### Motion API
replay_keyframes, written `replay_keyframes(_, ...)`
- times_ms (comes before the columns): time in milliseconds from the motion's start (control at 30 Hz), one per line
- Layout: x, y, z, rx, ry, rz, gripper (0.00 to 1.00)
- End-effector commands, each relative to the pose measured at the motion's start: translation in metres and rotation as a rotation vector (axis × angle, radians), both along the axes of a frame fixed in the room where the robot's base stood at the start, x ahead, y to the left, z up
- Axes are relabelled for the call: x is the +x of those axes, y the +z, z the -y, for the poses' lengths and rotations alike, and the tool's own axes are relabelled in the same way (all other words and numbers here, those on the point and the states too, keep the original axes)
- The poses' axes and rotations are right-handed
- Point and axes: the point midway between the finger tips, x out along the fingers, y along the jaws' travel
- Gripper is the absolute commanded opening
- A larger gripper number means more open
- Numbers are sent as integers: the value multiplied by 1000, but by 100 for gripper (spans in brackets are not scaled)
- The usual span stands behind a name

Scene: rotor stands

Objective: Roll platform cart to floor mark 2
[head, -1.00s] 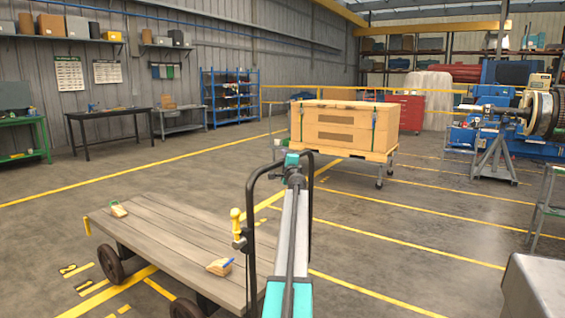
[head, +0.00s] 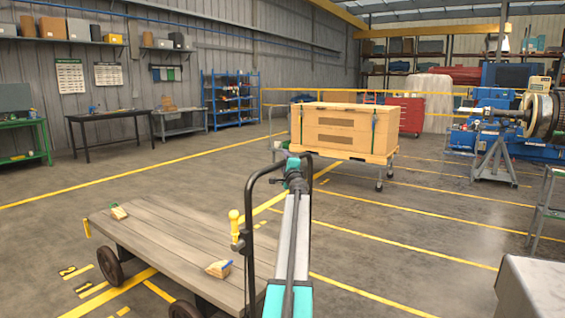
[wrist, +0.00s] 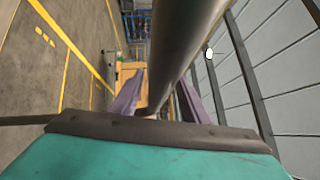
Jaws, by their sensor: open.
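The platform cart (head: 160,235) has a grey plank deck, dark wheels and a tall black tube handle (head: 249,215) at its right end. It stands at the lower left in the head view. My gripper (wrist: 157,100) is at the top of the handle, with its fingers apart. In the wrist view a thick dark bar (wrist: 180,50) runs between the two purple-grey fingers; I cannot tell whether they touch it. Yellow painted floor marks (head: 75,270) lie left of the cart's front wheel; I cannot read their numbers surely.
A yellow lever (head: 235,225) is on the handle side. Two small wooden blocks (head: 218,269) lie on the deck. A wooden crate (head: 345,130) on a wheeled stand is beyond the handle. A grey bench corner (head: 530,285) juts in at right. The floor at left is clear.

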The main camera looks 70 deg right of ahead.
Motion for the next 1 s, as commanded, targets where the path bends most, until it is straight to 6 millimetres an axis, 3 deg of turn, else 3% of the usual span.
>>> replay_keyframes(1000, -50, -14, -81, 0, 2, 1, 41)
